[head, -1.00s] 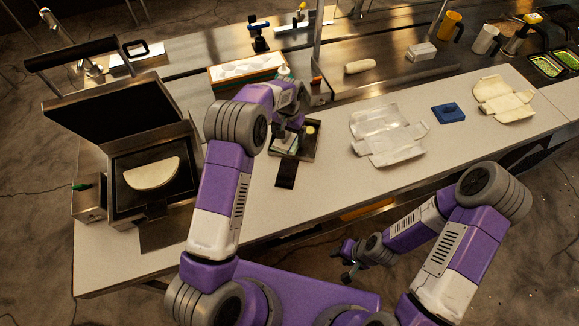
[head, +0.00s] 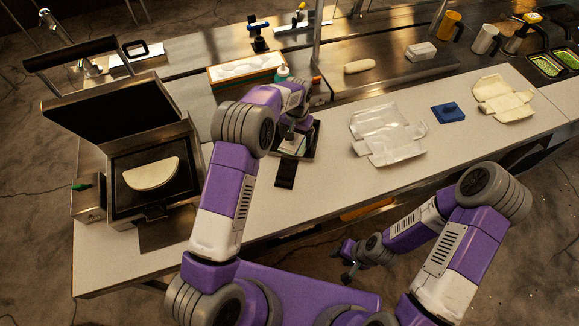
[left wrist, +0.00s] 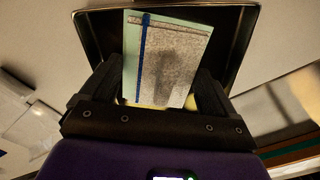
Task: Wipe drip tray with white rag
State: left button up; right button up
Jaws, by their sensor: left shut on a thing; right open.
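My left gripper (head: 293,137) is shut on the white rag, low over a dark rimmed tray (head: 309,147) on the counter. In the left wrist view the rag (left wrist: 175,62) is flat and pale, with a blue stripe, a greenish border and a grey smudge; the gripper's fingers (left wrist: 160,88) are on either side of it. The tray's metal rim (left wrist: 247,45) surrounds it. I cannot tell whether the rag touches the tray. A dark flat plate (head: 162,234) juts from the griddle's front; I cannot tell which is the drip tray. My right gripper (head: 350,264) is open, off the counter's front.
The open griddle (head: 120,160) with a folded tortilla (head: 152,174) stands at left. A black flat piece (head: 285,174) lies at the tray's front. A bottle (head: 283,73) stands behind.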

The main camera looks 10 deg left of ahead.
pick_arm(q)
jog(key=a, duration=0.3)
jog(key=shift+s+a, duration=0.1)
jog(key=shift+d+f, duration=0.1)
jog(key=shift+d, duration=2.3)
jog(key=o, duration=0.8)
jog(key=shift+w, duration=0.2)
jog(key=shift+f, duration=0.25)
